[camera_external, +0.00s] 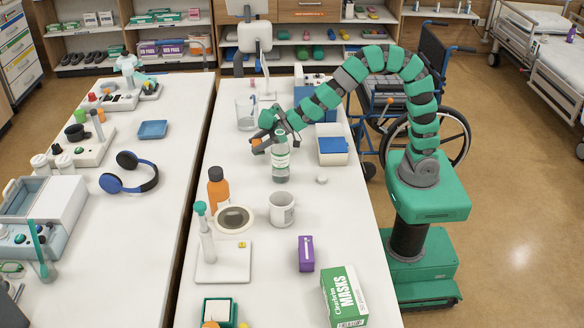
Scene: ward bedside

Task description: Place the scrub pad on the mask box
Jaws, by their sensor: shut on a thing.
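The mask box (345,297), white and green with "MASKS" on it, stands at the near right of the middle table. My gripper (260,140) is above the far part of that table, at the left of the upper part of a clear bottle with a green label (280,160). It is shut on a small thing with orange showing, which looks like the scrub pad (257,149). The jaws hide most of it, so its shape is unclear. The mask box is well nearer the camera than my gripper, with its top clear.
A white mug (281,209), an orange bottle (218,187) and a purple box (306,253) stand between my gripper and the mask box. A white bin with blue (333,152) is to the right. A clear beaker (246,113) is behind.

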